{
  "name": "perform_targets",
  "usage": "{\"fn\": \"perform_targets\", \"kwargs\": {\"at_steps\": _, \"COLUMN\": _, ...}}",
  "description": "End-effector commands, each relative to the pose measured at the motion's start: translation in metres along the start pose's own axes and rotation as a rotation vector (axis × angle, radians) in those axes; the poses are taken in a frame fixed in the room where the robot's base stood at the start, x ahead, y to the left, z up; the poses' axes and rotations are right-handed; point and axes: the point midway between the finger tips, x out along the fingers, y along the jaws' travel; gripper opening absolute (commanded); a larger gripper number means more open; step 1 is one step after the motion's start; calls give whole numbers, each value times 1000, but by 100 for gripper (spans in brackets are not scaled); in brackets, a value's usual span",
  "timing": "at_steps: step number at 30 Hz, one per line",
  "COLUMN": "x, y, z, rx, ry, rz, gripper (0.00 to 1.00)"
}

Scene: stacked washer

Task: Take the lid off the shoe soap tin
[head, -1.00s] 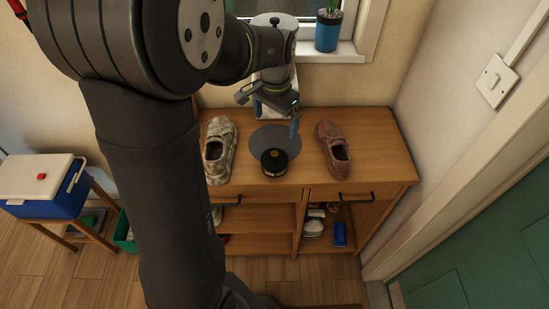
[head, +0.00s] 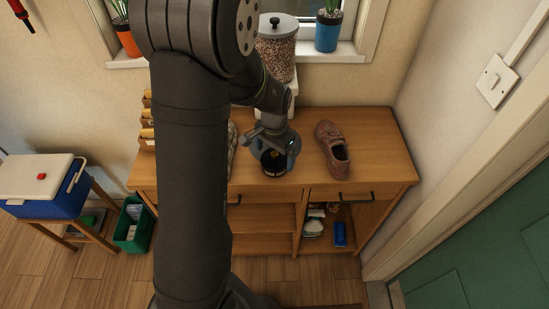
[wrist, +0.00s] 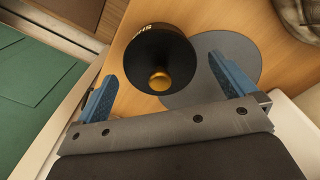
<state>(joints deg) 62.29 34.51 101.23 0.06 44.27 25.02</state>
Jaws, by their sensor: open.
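The shoe soap tin is a dark round tin (wrist: 152,48) with a brass-coloured knob on its lid (wrist: 159,80). In the wrist view it stands between and just beyond my open fingers, and I see no contact. In the head view the tin (head: 273,167) stands on the wooden cabinet top, partly hidden by my gripper (head: 272,155). In the wrist view my gripper (wrist: 166,88) is open and empty, with one blue finger on each side of the knob. A grey round mat (wrist: 247,62) lies on the top beside and partly under the tin.
A reddish-brown shoe (head: 333,148) stands right of the tin. A pale shoe (head: 232,150) is mostly hidden behind my arm. A jar of pellets (head: 277,58) stands at the back. The cabinet top (head: 385,165) is clear at the far right.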

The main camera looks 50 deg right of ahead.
Motion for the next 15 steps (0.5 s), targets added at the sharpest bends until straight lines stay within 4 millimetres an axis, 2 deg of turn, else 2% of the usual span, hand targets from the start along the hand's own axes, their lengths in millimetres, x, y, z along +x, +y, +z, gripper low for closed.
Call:
{"fn": "perform_targets", "kwargs": {"at_steps": 5, "x": 0, "y": 0, "z": 0, "rx": 0, "ry": 0, "rz": 0, "gripper": 100}}
{"fn": "perform_targets", "kwargs": {"at_steps": 8, "x": 0, "y": 0, "z": 0, "rx": 0, "ry": 0, "rz": 0, "gripper": 84}}
{"fn": "perform_targets", "kwargs": {"at_steps": 12, "x": 0, "y": 0, "z": 0, "rx": 0, "ry": 0, "rz": 0, "gripper": 57}}
{"fn": "perform_targets", "kwargs": {"at_steps": 15, "x": 0, "y": 0, "z": 0, "rx": 0, "ry": 0, "rz": 0, "gripper": 55}}
